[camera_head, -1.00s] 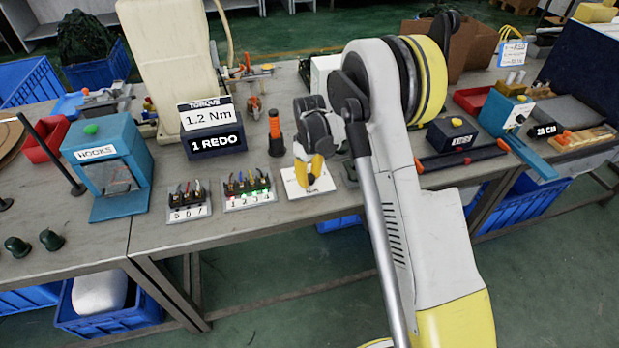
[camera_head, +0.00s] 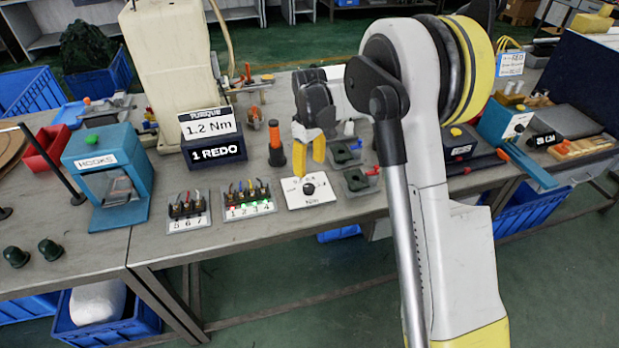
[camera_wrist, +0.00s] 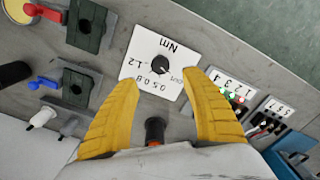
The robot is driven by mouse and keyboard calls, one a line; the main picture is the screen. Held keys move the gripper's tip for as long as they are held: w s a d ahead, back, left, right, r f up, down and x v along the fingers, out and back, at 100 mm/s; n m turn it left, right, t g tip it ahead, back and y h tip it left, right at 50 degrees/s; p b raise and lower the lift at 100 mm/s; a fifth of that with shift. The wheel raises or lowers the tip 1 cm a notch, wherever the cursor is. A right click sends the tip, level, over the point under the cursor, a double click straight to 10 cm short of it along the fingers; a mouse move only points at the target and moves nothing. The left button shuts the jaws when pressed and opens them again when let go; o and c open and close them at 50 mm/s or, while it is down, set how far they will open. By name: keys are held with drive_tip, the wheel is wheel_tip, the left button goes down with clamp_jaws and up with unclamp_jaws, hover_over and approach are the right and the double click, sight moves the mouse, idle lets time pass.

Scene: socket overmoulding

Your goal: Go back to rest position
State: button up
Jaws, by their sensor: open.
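My gripper (camera_head: 309,156) has yellow fingers and hangs above the bench, just behind a white dial plate (camera_head: 312,192) with a black knob. In the wrist view the two fingers (camera_wrist: 160,105) are spread apart with nothing held between them. The dial plate (camera_wrist: 159,68), marked Nm, lies ahead of the fingertips with its knob in plain sight. The black and orange screwdriver-like tool (camera_wrist: 155,130) shows between the fingers, lower down. It also stands upright left of my gripper in the head view (camera_head: 275,143).
Numbered terminal blocks (camera_head: 247,198) stand left of the dial plate, two dark green fixtures (camera_head: 360,181) right of it. A teal HOOKS box (camera_head: 108,170) and a torque display reading 1.2 Nm (camera_head: 211,138) stand further left. Free floor lies in front of the bench.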

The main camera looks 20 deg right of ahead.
drive_tip(key=shift+r, duration=1.05)
drive_tip(key=s+r+m+t, duration=0.2)
drive_tip(key=s+r, duration=0.6)
drive_tip(key=s, duration=0.2)
drive_tip(key=s+r+m+t, duration=0.3)
drive_tip(key=s+r, duration=0.5)
drive_tip(key=s, duration=0.2)
drive_tip(key=s+f+m+t, duration=0.2)
drive_tip(key=s, duration=0.7)
drive_tip(key=shift+s+f, duration=0.25)
drive_tip(key=shift+f, duration=0.15)
